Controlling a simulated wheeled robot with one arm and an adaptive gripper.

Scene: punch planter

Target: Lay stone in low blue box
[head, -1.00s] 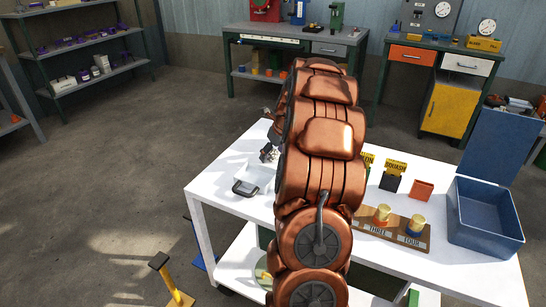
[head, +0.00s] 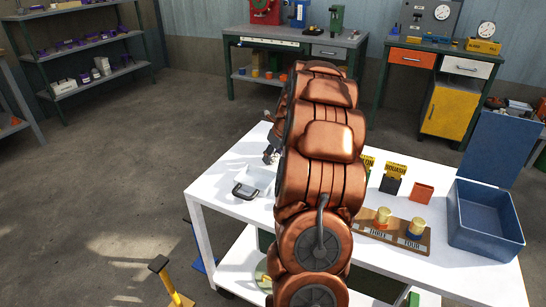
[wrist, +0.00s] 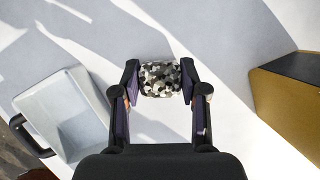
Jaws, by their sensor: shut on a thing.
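A black, white and grey speckled stone (wrist: 160,79) sits between the fingers of my gripper (wrist: 161,84) in the wrist view. The fingers press on it from both sides, above the white table top. In the head view, only a dark bit of my gripper (head: 271,154) shows left of my arm; the stone cannot be made out there. An open blue box (head: 485,232) stands at the right end of the white table, far from my gripper. Its inside looks empty where visible.
A pale tray with a dark handle (head: 257,181) lies left of my arm, also in the wrist view (wrist: 70,112). A yellow-brown box (wrist: 290,98) is at the wrist view's right. Right of my arm are a wooden rack (head: 395,231), an orange pot (head: 421,192) and seed signs.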

